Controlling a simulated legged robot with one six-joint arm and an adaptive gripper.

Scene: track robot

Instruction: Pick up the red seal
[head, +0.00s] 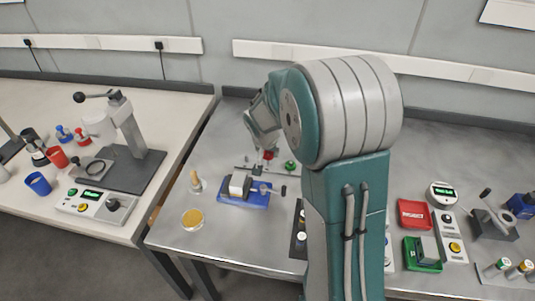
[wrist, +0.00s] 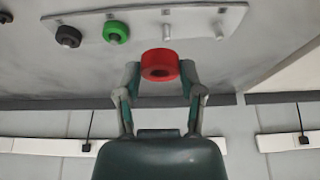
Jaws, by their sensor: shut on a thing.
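The red seal (wrist: 158,56) is a thick ring held between the two fingertips of my gripper (wrist: 160,73) in the wrist view. Its dark hole faces the camera. It looks clear of the plate with pegs (wrist: 192,14), and the nearest peg behind it is bare. In the head view the red seal (head: 268,155) shows as a small red spot under my gripper (head: 266,151), which my arm partly hides. The green seal (head: 291,167) is just right of it; the wrist view shows the green seal (wrist: 116,32) beside a black seal (wrist: 69,36).
A blue vise (head: 243,196) stands in front of the pegs, with a yellow round dish (head: 193,219) to its left. A red tray (head: 413,214) and a green tray (head: 422,254) are at the right. A press (head: 128,150) stands on the left table.

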